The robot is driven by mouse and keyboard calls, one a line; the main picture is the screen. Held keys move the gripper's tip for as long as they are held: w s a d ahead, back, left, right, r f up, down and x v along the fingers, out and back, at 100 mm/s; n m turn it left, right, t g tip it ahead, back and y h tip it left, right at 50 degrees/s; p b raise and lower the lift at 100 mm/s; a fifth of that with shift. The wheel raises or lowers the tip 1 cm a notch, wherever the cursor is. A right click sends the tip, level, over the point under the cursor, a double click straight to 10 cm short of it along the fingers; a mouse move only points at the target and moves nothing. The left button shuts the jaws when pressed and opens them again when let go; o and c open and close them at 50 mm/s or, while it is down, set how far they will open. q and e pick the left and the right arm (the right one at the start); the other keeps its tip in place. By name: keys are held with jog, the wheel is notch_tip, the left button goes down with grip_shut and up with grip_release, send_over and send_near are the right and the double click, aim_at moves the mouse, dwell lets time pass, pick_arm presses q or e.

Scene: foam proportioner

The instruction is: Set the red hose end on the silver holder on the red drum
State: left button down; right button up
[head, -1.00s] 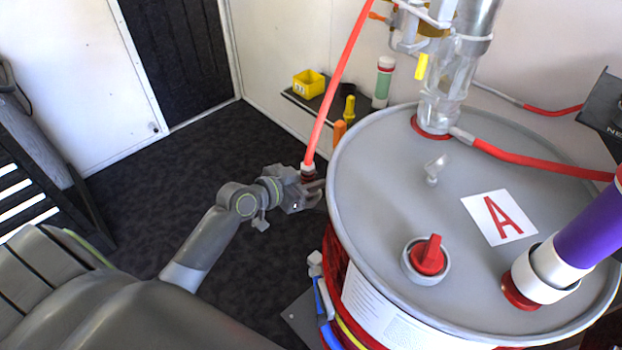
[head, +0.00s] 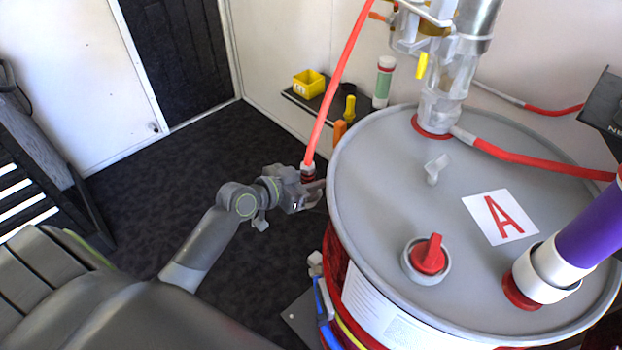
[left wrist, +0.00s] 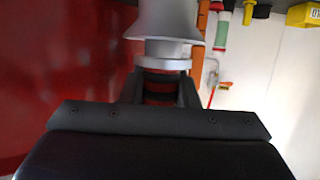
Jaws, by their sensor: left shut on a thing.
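My left gripper (head: 314,186) is shut on the red hose end (head: 308,172) beside the left rim of the red drum (head: 339,273). The red hose runs steeply upward from it. In the left wrist view my left gripper (left wrist: 160,92) has its dark fingers on both sides of the red hose end (left wrist: 159,88). A silver collar and a flared silver piece (left wrist: 168,20) stand in line with it. I cannot tell whether these touch or which belong to the silver holder. In the head view the holder is not clearly visible. My right gripper is not in view.
The drum's grey lid (head: 385,190) carries a red knob (head: 429,255), a clear pump column (head: 440,100) and a purple tube (head: 590,225). A shelf (head: 320,105) with a yellow box (head: 308,83) stands behind.

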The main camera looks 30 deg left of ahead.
pick_arm(q)
jog(key=shift+f+b, duration=0.55)
jog(key=c, duration=1.4)
grip_release()
jog(key=shift+p+v, duration=1.35)
jog(key=shift+v, duration=4.2)
